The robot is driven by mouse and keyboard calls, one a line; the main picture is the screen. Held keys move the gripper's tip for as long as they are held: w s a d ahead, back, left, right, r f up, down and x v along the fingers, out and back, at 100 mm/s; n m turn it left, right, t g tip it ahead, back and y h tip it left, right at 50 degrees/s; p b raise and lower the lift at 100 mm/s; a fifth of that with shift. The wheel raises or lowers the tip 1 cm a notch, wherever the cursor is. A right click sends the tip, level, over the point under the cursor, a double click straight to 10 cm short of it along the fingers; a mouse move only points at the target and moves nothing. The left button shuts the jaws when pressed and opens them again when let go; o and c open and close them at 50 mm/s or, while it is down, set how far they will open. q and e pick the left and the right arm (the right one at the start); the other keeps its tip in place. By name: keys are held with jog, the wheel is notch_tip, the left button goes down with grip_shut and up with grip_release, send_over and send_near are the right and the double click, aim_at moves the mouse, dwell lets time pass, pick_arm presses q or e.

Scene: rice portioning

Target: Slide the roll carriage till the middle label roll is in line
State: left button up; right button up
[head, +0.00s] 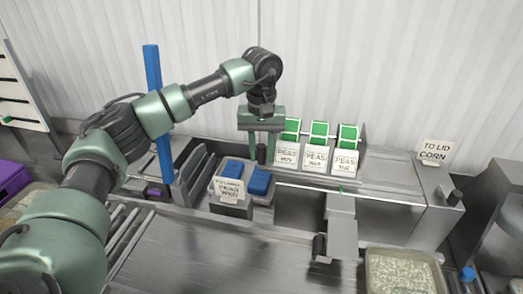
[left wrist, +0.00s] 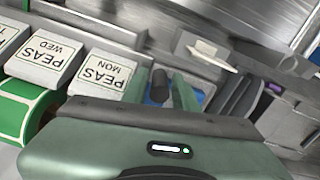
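Three green-and-white label rolls stand in a row on the carriage: left roll (head: 291,130), middle roll (head: 319,132), right roll (head: 348,137). White PEAS cards stand before them; the middle card (left wrist: 47,57) reads WED and the one nearest my gripper (left wrist: 102,73) reads MON. A black knob (head: 262,154) is at the carriage's left end. My left gripper (head: 261,148) points down, its fingers apart on either side of the knob (left wrist: 160,84). A small green mark (head: 341,188) on the ledge is below the right card in the head view. My right gripper is not in view.
A card starting PEAS (head: 229,188) stands before two blue blocks (head: 259,181). A TO LID CORN sign (head: 435,152) is at right. A metal chute (head: 342,240) and a rice tray (head: 370,280) are in front. A blue post (head: 158,110) rises beside my left arm.

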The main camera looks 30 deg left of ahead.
pick_arm(q)
grip_shut()
dwell(1.3)
